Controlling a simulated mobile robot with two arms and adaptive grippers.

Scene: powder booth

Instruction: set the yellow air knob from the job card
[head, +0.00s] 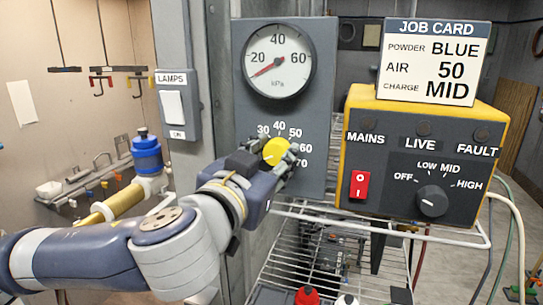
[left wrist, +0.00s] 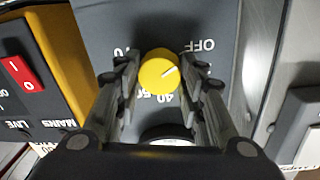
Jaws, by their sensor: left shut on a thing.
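The yellow air knob (head: 275,151) sits on a grey panel below a round kPa gauge (head: 278,61). My left gripper (head: 272,160) is shut on the knob, with one finger on each side; the left wrist view shows the knob (left wrist: 159,71) between both fingers. Its white mark points toward OFF in the left wrist view, lower left in the head view. Labels 30, 40, 50 and 70 show around it; my gripper hides others. The gauge's red needle points lower left, below 20. The job card (head: 434,62) reads powder BLUE, air 50, charge MID. My right gripper is out of view.
A yellow and dark control box (head: 385,150) under the card has a red mains switch (head: 360,185) and a dark charge knob (head: 432,201). A lamps switch (head: 174,107) is left of the gauge panel. A wire rack (head: 285,265) stands below.

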